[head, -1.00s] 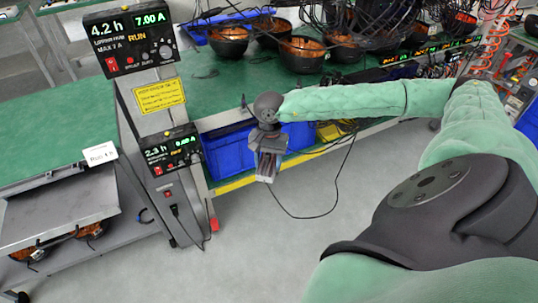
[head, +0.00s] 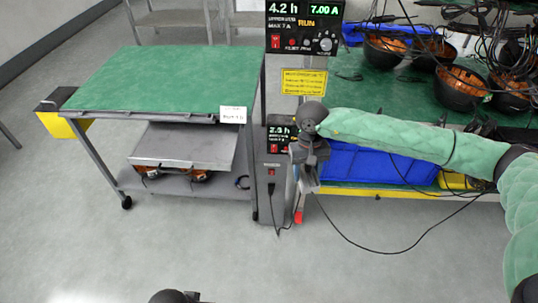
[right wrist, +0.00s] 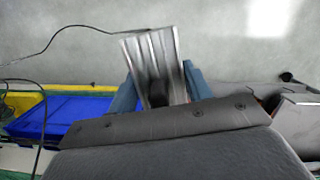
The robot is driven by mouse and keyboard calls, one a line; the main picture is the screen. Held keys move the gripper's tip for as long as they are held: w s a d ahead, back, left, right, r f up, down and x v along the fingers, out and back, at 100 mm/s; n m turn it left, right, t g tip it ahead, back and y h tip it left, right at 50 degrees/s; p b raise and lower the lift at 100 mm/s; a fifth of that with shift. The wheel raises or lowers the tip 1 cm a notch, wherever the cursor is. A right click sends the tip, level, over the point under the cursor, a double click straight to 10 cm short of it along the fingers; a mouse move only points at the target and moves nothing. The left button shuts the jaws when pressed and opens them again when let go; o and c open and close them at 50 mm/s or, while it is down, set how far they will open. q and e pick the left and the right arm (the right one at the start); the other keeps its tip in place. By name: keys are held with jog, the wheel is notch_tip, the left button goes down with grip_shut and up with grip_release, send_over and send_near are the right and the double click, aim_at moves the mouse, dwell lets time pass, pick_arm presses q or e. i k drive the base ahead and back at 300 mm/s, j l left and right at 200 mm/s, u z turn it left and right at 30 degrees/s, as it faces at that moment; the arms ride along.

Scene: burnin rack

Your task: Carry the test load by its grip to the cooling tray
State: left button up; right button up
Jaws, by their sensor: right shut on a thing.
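My right gripper (head: 309,180) hangs downward in front of the rack post. In the right wrist view its two blue fingers (right wrist: 158,90) are shut on a silver ridged metal block, the test load (right wrist: 152,52). A dark part, perhaps the grip, shows between the fingers. In the head view the load is small and hard to tell from the gripper. A grey metal tray-like sheet (head: 185,147), perhaps the cooling tray, is under the green top of the cart at left, apart from the gripper.
The green-topped cart (head: 160,80) stands left of the post with displays (head: 303,30). Blue bins (head: 375,165) and a bench with copper-filled black bowls (head: 460,88) are at right. A black cable (head: 380,250) loops over the floor. The front floor is clear.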

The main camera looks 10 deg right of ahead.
aim_at(187, 143)
jog(key=j+u, duration=0.1)
jog(key=j, duration=0.3)
jog(key=i+j+u, duration=0.15)
jog(key=j, duration=0.2)
jog(key=j+u, duration=0.1)
jog(key=j, duration=0.25)
jog(key=i+j+u, duration=0.15)
jog(key=j, duration=0.2)
jog(key=i+j+u, duration=0.1)
jog(key=j, duration=0.25)
